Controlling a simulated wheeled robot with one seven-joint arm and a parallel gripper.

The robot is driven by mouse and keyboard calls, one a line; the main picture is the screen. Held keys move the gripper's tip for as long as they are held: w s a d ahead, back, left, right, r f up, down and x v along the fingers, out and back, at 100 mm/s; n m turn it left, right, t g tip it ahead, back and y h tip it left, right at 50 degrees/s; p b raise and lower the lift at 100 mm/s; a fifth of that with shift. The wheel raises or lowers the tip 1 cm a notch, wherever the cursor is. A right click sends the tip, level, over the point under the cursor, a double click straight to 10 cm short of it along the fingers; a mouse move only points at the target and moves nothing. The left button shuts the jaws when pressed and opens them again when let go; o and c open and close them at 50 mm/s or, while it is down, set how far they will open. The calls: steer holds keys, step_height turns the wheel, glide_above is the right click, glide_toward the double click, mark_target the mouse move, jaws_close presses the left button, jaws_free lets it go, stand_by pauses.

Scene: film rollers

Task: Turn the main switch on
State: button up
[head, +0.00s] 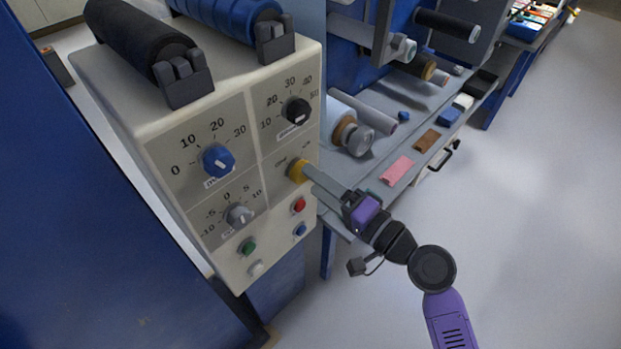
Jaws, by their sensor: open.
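A yellow rotary switch (295,171) sits on the right half of the cream control panel (262,200), with small markings above it that are too small to read surely. It is the only yellow control on the panel and looks like the main switch. My gripper (306,172) reaches in from the right with its long grey fingers level with the switch. The fingertips are at the switch and cover part of its right side. The jaws are open; whether they touch the switch, and which way its handle points, I cannot tell.
Nearby are a black knob (296,111), blue knob (217,160), grey knob (240,215), red button (299,206), blue button (300,230), green button (248,247) and white button (256,268). Rollers (135,38) lie on top. A cluttered bench (340,205) stands behind; floor (520,220) at right is clear.

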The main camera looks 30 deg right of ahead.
steer(key=v, duration=0.5)
steer(key=shift+b, duration=0.35)
steer(key=s+d+f+n+h, duration=0.1)
steer(key=s+d+n+h, duration=0.2)
steer(key=s+d+h, duration=0.4)
steer(key=s+a+n+p, duration=0.1)
steer(key=s+a+n, duration=0.1)
steer(key=s, duration=0.4)
steer(key=s+a+r+n+g+y+p, duration=0.1)
steer(key=s+a+n, duration=0.2)
steer(key=s, duration=0.4)
steer(key=s+a+n+g+p, duration=0.1)
steer(key=s+a+n, duration=0.2)
steer(key=s, duration=0.4)
steer(key=shift+a+r+p, duration=0.25)
steer(key=shift+a+p, duration=0.05)
steer(key=shift+a, duration=0.45)
